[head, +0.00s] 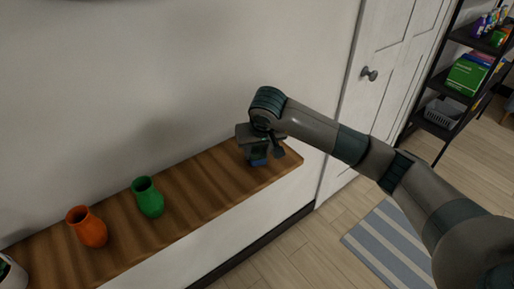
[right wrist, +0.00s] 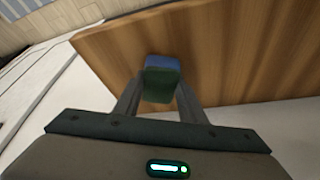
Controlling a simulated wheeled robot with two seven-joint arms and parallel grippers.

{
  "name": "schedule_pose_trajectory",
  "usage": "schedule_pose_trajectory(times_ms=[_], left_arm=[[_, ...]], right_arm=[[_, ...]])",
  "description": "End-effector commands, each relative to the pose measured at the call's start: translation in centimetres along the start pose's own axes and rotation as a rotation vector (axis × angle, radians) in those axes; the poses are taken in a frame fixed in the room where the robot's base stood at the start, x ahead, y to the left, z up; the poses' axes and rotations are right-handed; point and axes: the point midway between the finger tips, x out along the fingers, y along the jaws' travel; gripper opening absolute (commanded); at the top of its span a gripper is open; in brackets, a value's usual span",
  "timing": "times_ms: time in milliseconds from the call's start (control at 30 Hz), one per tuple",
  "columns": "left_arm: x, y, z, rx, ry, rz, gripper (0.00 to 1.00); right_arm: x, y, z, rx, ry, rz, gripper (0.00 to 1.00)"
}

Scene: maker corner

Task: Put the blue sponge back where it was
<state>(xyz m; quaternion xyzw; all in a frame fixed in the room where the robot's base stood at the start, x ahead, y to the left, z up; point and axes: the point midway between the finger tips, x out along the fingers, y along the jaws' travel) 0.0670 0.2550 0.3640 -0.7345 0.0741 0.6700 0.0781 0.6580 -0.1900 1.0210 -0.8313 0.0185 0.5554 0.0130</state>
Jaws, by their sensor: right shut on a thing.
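The blue sponge (head: 259,161) shows as a small blue patch under my right gripper (head: 257,153), over the right end of the wooden shelf top (head: 195,189). In the right wrist view the sponge (right wrist: 162,62) has a blue part and a dark green part facing the camera. My right gripper (right wrist: 160,92) is shut on it, one finger on each side. I cannot tell whether the sponge touches the wood. In the head view the gripper hides most of it. My left gripper is not in view.
A green vase (head: 149,199) and an orange vase (head: 88,228) stand on the wood to the left. A white object (head: 10,274) is cut off at the lower left. A white door (head: 388,62) and a black rack (head: 441,126) are at right. Wood between green vase and gripper is clear.

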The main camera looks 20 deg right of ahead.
Motion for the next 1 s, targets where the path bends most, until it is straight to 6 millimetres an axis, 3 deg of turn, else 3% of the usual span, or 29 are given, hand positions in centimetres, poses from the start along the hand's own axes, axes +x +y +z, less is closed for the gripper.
schedule_pose_trajectory(times_ms=[467,500,567,1000], left_arm=[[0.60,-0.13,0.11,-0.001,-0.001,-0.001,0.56],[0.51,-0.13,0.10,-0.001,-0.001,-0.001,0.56],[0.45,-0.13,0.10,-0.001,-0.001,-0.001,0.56],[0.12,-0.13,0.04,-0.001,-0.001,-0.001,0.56]], right_arm=[[0.50,0.01,0.17,-0.001,0.001,0.000,0.13],[0.41,0.00,0.13,-0.001,0.001,0.000,0.42],[0.37,0.00,0.13,-0.001,0.001,0.000,0.56],[0.14,-0.02,0.05,0.000,0.000,0.000,0.56]])
